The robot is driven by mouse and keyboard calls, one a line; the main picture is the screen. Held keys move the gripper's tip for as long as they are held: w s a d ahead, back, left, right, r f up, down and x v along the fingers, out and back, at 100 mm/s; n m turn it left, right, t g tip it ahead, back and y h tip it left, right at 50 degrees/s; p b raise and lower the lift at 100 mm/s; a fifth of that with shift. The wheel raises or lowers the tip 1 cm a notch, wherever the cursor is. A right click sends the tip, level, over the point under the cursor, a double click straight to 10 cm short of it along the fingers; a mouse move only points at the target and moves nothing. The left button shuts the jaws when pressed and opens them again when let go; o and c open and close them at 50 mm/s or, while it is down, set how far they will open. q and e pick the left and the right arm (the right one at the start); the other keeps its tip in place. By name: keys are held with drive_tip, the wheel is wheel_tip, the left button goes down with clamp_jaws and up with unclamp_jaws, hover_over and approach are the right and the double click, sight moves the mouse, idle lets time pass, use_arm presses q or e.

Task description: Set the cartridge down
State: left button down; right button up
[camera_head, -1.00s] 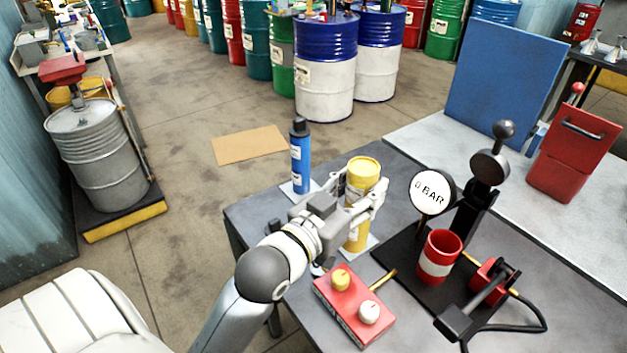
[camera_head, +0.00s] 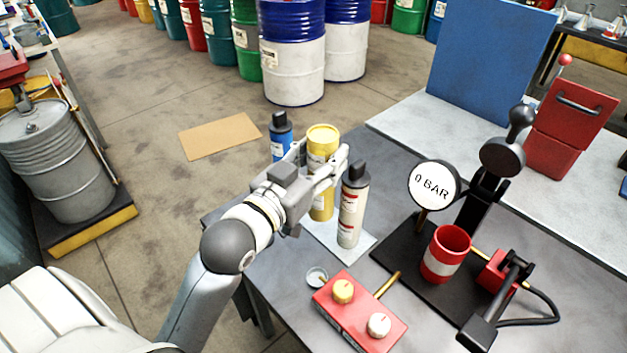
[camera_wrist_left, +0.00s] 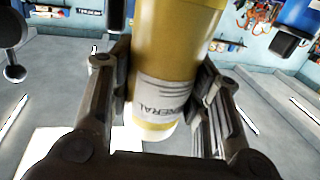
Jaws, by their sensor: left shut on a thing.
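My left gripper (camera_head: 318,170) is shut around the middle of the yellow cartridge (camera_head: 322,138), which stands upright in its fingers. In the left wrist view the cartridge (camera_wrist_left: 172,60) fills the space between the fingers (camera_wrist_left: 165,100), with its label partly visible. In the head view its lower end is near the back part of the white sheet (camera_head: 362,247); I cannot tell whether it touches. My right gripper is not in view.
A cream bottle (camera_head: 350,212) with a dark cap stands close to the right of the cartridge. A blue bottle (camera_head: 280,140) is just behind left. A red control box (camera_head: 358,318), a pressure gauge (camera_head: 433,188) and a red cup (camera_head: 445,255) stand nearby on the grey table.

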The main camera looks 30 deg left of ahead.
use_arm(q)
drive_tip(key=w+a+f, duration=0.2)
drive_tip(key=w+f, duration=0.1)
drive_tip(key=f, duration=0.2)
drive_tip(key=w+a+f+p, duration=0.1)
drive_tip(key=w+a+f, duration=0.2)
drive_tip(key=w+f, duration=0.1)
drive_tip(key=shift+w+a+f+p, duration=0.25)
drive_tip(key=shift+w+f+p, duration=0.05)
drive_tip(key=shift+f, duration=0.55)
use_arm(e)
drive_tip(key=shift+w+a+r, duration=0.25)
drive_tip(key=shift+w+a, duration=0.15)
use_arm(q)
drive_tip(key=shift+f, duration=0.15)
drive_tip(key=c, duration=0.8)
unclamp_jaws()
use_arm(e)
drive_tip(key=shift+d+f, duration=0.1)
use_arm(q)
drive_tip(key=shift+o, duration=0.2)
